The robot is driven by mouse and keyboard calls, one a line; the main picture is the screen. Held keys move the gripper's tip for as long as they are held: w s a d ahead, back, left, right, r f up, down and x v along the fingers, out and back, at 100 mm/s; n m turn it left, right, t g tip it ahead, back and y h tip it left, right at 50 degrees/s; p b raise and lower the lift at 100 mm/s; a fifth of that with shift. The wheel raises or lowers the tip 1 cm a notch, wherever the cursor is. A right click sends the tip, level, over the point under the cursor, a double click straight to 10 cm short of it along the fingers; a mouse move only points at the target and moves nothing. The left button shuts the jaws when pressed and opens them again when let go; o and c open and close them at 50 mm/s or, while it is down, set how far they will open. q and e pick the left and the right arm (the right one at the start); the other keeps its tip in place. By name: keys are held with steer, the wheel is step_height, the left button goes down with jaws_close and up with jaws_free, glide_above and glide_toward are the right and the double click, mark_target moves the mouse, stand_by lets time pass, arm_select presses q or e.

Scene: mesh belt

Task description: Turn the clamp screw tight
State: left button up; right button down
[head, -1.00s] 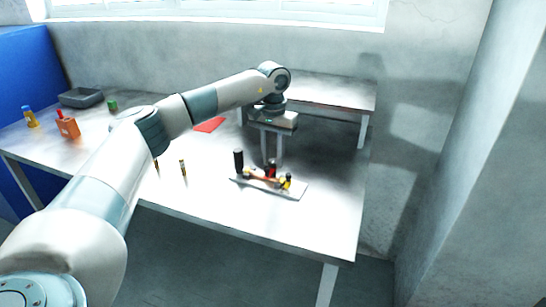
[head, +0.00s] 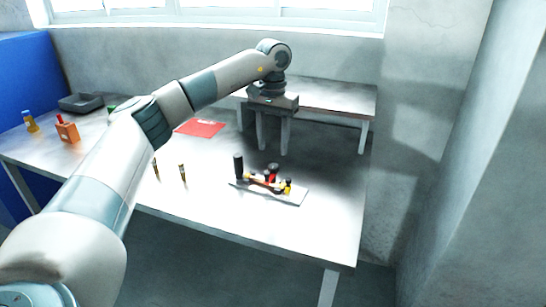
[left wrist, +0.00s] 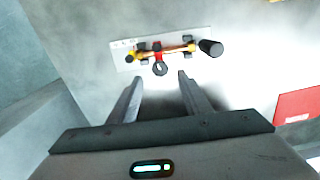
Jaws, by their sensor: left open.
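The clamp (head: 265,178) stands on a light plate (head: 294,198) on the table, with a black upright handle (head: 239,167), a yellowish bar, red parts and yellow-and-black parts. In the left wrist view the clamp (left wrist: 176,50) lies beyond my fingertips, with its black handle (left wrist: 211,47) at right and a round dark knob (left wrist: 160,68) by the red part. I cannot tell which part is the screw. My left gripper (head: 273,150) is open and empty, above and behind the clamp and apart from it; it also shows in the left wrist view (left wrist: 160,78). My right gripper is not in view.
Two small brass-coloured pieces (head: 182,172) stand left of the clamp. An orange block (head: 67,130), a yellow-and-blue item (head: 30,121) and a grey tray (head: 80,102) are at far left. The table's front right is clear.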

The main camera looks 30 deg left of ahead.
arm_select(q)
step_height(320, 180, up, 11)
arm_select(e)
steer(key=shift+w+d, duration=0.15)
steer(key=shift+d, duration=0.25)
arm_select(q)
steer(key=shift+f, duration=0.1)
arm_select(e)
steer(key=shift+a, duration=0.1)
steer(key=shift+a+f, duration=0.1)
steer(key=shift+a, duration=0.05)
